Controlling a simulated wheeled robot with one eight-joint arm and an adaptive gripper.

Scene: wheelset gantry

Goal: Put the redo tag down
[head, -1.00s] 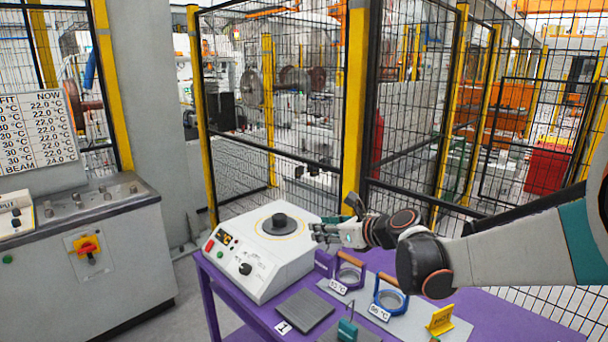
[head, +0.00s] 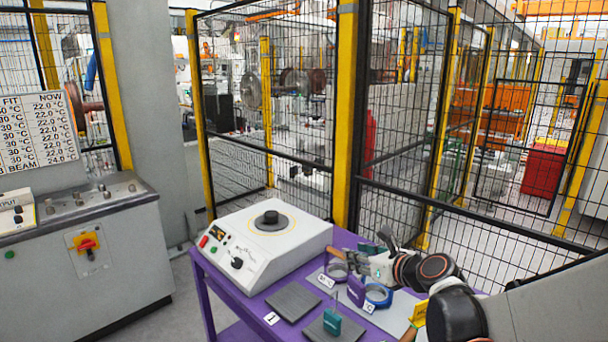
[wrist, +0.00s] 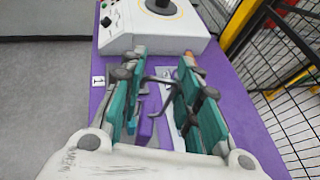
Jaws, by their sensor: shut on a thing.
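The redo tag (head: 356,291) is a purple block with a dark hook on top. My gripper (head: 364,262) is shut on the hook, and the block hangs below the fingers. In the wrist view the hook (wrist: 160,82) sits between the teal fingers, with the purple block (wrist: 146,128) below it. In the head view the tag is in front of the grey plate, beside the blue ring (head: 379,295). I cannot tell whether its lower end touches anything.
The purple bench (head: 345,238) holds a white heater box (head: 260,250), a bare dark pad (head: 293,303), a second pad with a green tag (head: 332,322), and another ring (head: 337,270). A yellow tag (head: 419,312) is partly behind my arm. Mesh fencing stands behind.

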